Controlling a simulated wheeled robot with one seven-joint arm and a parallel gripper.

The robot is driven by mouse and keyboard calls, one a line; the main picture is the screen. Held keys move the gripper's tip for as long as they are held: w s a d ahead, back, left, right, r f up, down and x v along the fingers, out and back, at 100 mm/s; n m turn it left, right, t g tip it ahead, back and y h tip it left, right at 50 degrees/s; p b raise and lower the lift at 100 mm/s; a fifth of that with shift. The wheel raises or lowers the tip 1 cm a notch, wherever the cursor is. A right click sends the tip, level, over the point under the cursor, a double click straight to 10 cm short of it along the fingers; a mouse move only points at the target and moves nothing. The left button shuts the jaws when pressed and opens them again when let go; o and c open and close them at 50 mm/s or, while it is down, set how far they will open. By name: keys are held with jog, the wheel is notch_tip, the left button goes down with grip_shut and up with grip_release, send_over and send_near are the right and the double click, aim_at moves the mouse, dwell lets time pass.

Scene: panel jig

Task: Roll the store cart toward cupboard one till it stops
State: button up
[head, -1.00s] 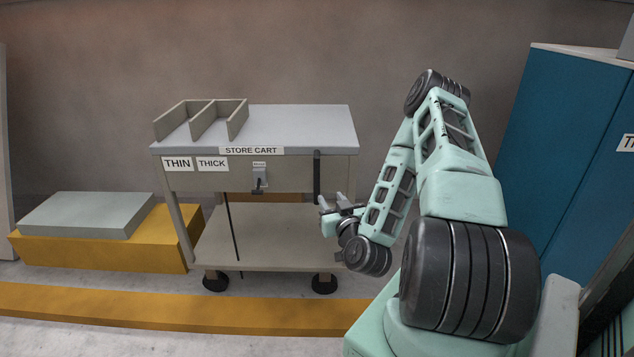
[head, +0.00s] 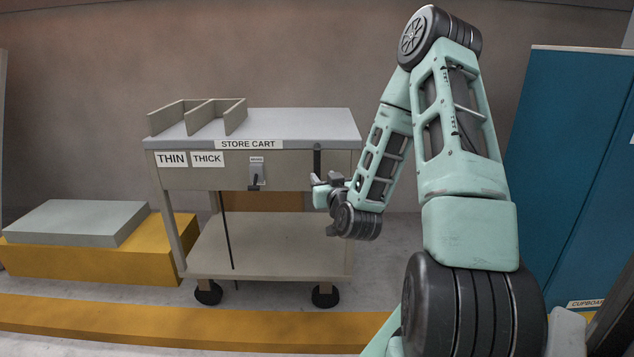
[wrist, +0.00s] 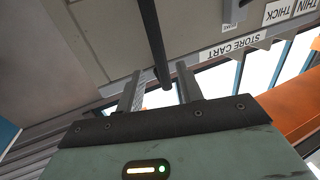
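The store cart (head: 250,185) stands ahead in the head view, grey, with a top, a lower shelf and dark casters. A dark upright handle bar (head: 317,160) is on its front right; it also shows in the wrist view (wrist: 152,40). My gripper (head: 322,190) is at the bar's lower end. In the wrist view its fingers (wrist: 157,86) are apart, with the bar between them and gaps visible. A blue cupboard (head: 570,160) stands at right; its label (head: 586,303) is cut off.
Dividers (head: 197,116) stand on the cart top, above THIN and THICK labels. A yellow block with a grey slab (head: 80,222) is left of the cart. A yellow floor strip (head: 180,322) runs in front. Floor shows between cart and cupboard, partly behind my arm.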

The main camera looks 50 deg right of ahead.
aim_at(318, 170)
jog(key=shift+w+d+f+b, duration=0.2)
jog(key=shift+w+d+b, duration=0.05)
jog(key=shift+w+b, duration=0.25)
jog(key=x, duration=0.5)
jog(key=shift+w+d+r, duration=0.15)
jog(key=shift+w+r, duration=0.1)
jog(key=shift+w, duration=0.05)
grip_shut()
